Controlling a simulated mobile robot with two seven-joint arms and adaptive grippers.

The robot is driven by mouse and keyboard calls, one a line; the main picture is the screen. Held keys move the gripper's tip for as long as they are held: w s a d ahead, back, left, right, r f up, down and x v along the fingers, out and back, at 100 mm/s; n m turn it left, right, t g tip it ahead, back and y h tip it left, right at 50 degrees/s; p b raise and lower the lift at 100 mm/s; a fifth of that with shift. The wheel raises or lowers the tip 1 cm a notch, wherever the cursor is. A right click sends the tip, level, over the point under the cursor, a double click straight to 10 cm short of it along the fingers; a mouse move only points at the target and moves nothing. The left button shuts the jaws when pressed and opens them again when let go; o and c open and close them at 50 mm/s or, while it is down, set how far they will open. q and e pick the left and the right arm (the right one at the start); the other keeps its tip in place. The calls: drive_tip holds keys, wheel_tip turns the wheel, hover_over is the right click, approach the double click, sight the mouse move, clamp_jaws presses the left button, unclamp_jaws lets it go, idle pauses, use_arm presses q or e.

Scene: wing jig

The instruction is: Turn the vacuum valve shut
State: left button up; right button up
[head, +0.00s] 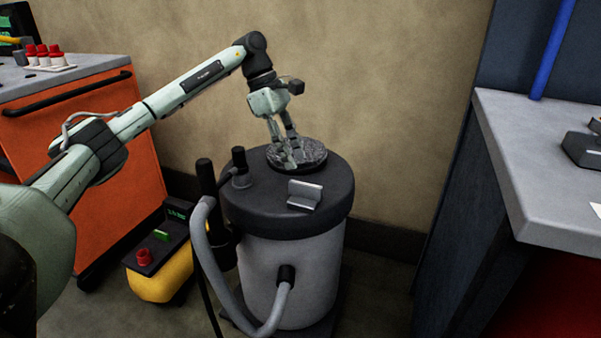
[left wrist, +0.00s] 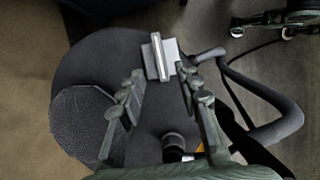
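A grey drum (head: 290,265) with a dark lid (head: 245,205) stands on the floor by the wall. On the lid's front part sits a light grey square plate with a raised bar, which looks like the valve handle (head: 305,194); it also shows in the left wrist view (left wrist: 161,56). My left gripper (head: 289,158) points down over the lid, in front of the round dark disc in the head view. In the left wrist view its two fingers (left wrist: 161,88) are spread with nothing between them. The handle lies beyond the fingertips, apparently untouched. My right gripper is not in view.
The round textured disc (left wrist: 82,125) and a short black fitting (head: 240,166) are on the lid. A grey hose (head: 207,250) loops down the drum's left side. A yellow unit (head: 160,280) and orange cabinet (head: 75,145) stand left; a grey-topped bench (head: 540,165) stands right.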

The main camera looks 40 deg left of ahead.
use_arm(q)
drive_tip(key=shift+v, duration=1.65)
